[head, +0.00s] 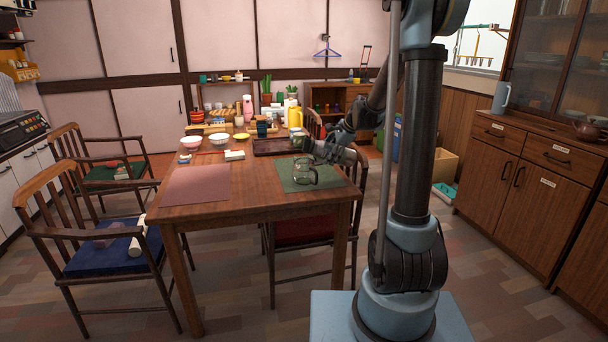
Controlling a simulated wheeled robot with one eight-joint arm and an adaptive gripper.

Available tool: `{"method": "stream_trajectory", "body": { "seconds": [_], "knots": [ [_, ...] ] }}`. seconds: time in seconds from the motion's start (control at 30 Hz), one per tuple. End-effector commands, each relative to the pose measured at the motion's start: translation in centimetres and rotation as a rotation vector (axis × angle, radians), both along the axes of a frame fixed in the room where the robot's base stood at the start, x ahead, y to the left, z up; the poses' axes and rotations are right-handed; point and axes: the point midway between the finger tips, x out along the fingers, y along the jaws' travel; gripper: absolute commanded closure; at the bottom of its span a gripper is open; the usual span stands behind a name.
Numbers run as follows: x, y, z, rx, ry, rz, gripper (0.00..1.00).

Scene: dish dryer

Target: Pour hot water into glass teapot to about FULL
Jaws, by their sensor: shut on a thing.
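A clear glass teapot (304,175) is over the green mat (326,177) at the right front of the wooden table. It looks upright. My gripper (314,152) reaches in from the right, at the upper part of the teapot, and is shut on it. The exact grip point is too small and dark to make out. I cannot tell whether the teapot touches the mat or whether there is water in it. A yellow pot-like container (295,118) stands at the back right of the table; I cannot tell whether it holds hot water.
A dark tray (275,147) lies behind the teapot. A pink mat (196,186) lies at the left front, with bowls (219,139) behind it. Bottles and other items crowd the table's back. Chairs stand around the table; a wooden cabinet (530,170) is at right.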

Motion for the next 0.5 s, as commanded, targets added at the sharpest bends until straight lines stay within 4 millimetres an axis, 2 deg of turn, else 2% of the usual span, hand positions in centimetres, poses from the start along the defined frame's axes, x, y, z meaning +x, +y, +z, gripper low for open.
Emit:
{"method": "stream_trajectory", "body": {
  "seconds": [0.5],
  "knots": [
    [0.01, 0.06, 0.33, -0.030, -0.010, 0.000, 0.92]
  ]
}}
